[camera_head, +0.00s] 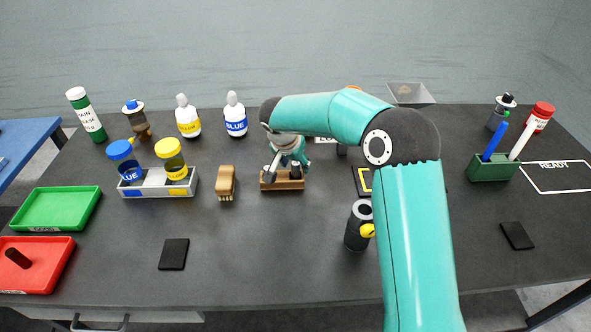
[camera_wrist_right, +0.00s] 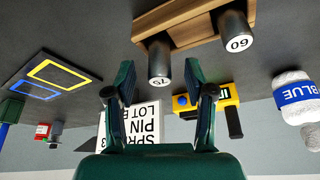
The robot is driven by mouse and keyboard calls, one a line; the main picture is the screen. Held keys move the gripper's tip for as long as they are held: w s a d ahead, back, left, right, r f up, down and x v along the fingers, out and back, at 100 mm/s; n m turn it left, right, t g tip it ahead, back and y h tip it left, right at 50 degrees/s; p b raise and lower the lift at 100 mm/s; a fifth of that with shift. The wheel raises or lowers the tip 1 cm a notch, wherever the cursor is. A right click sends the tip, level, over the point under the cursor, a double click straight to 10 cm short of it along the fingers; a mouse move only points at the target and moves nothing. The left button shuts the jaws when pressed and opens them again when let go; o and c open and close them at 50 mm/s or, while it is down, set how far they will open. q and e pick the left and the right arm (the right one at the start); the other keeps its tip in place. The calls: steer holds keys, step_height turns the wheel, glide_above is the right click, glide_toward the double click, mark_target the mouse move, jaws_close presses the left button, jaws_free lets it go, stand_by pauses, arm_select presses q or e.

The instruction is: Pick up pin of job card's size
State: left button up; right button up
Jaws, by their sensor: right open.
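A wooden pin rack (camera_head: 268,184) stands mid-table; it also shows in the right wrist view (camera_wrist_right: 192,32). Two dark cylindrical pins with white number ends stick out of it in that view: one reads 75 (camera_wrist_right: 160,60), the other 60 (camera_wrist_right: 236,42). A white job card (camera_wrist_right: 142,126) is partly hidden behind my right gripper; its upside-down text mentions a pin lot, and its size is not clearly readable. My right gripper (camera_wrist_right: 158,86) is open, its fingers on either side of the 75 pin's end, with no clear contact. In the head view it is over the rack (camera_head: 285,165). My left gripper is out of view.
A brush (camera_head: 226,182) and a bottle holder (camera_head: 158,190) stand left of the rack. A dark cylinder with a yellow knob (camera_head: 356,235) stands by my right arm. A yellow device (camera_wrist_right: 212,98) is near the rack.

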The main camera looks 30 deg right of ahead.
steer(key=shift+x, duration=0.95)
steer(key=shift+c, duration=0.2)
jaws_close()
steer(key=shift+r, duration=0.15)
